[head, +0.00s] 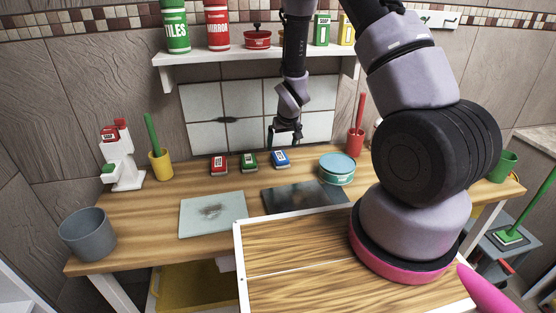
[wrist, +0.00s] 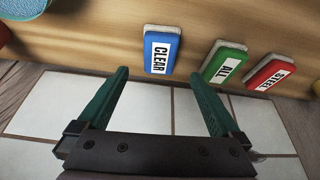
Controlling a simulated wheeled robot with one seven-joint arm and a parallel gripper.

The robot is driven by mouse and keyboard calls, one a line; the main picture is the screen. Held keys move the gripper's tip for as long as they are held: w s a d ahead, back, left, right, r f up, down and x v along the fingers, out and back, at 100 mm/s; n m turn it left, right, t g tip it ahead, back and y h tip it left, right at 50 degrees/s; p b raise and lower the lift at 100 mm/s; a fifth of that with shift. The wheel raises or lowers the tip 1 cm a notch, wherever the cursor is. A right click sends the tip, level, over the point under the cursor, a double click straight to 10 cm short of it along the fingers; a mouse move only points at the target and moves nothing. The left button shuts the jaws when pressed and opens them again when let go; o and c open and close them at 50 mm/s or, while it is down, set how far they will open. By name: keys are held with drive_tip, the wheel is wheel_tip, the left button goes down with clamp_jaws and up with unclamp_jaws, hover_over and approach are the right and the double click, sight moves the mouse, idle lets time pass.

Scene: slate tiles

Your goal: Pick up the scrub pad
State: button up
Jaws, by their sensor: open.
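Three scrub pads lie in a row on the wooden table: a red one (head: 218,165), a green one (head: 249,162) and a blue one (head: 281,159). In the wrist view the blue pad (wrist: 159,52) reads CLEAR, the green pad (wrist: 224,63) reads ALL and the red pad (wrist: 270,74) reads STEEL. My gripper (head: 284,138) is above the back of the table, near the blue pad. In the wrist view my open gripper (wrist: 160,76) has its two green fingers apart, with the blue pad ahead between them. Nothing is held.
A blue-lidded round tin (head: 337,168) stands right of the pads. A glass plate (head: 211,214) and a dark plate (head: 300,197) lie in front. A yellow cup (head: 161,164) and red cup (head: 355,141) hold brushes. The tiled panel (head: 230,115) and shelf (head: 240,54) are behind.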

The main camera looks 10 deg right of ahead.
sight(280, 156)
drive_tip(key=x, duration=0.2)
drive_tip(key=shift+w+f, duration=0.1)
drive_tip(key=shift+f, duration=0.3)
drive_tip(key=x, duration=0.5)
drive_tip(key=shift+s+f, duration=0.1)
drive_tip(key=shift+s, duration=0.15)
drive_tip(key=c, duration=1.3)
wheel_tip(280, 156, up, 10)
